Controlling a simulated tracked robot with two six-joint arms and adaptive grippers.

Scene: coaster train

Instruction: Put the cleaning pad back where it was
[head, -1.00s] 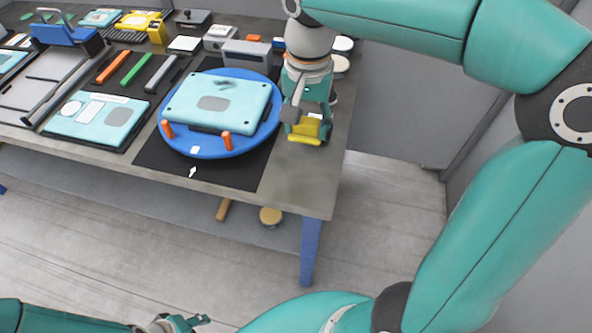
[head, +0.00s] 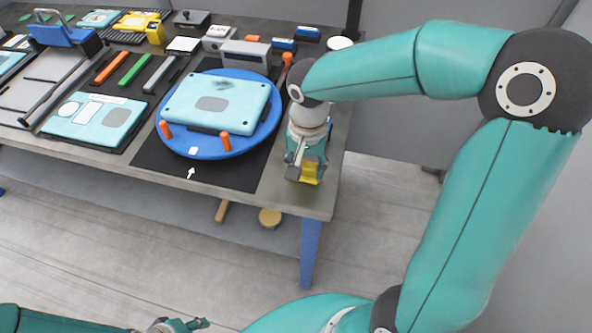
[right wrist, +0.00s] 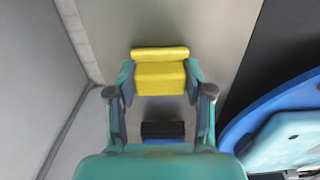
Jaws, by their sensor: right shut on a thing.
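The yellow cleaning pad (head: 311,173) is held in my right gripper (head: 307,166) over the right front corner of the workbench (head: 318,200). In the right wrist view the pad (right wrist: 160,76) sits between both fingers of the gripper (right wrist: 161,92). I cannot tell whether the pad touches the benchtop. A light turquoise panel (head: 240,98) lies on a round blue turntable (head: 190,143) to the left of this gripper, with a dark smudge near its back. My left gripper (head: 182,324) shows only partly at the bottom edge; its fingers are unclear.
Orange posts (head: 166,130) stand on the turntable. A grey box (head: 245,54), blue-and-white boxes (head: 307,33) and a round white dish (head: 340,43) stand at the back. A second panel (head: 95,118) lies left. The benchtop's right edge is close to my right gripper.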

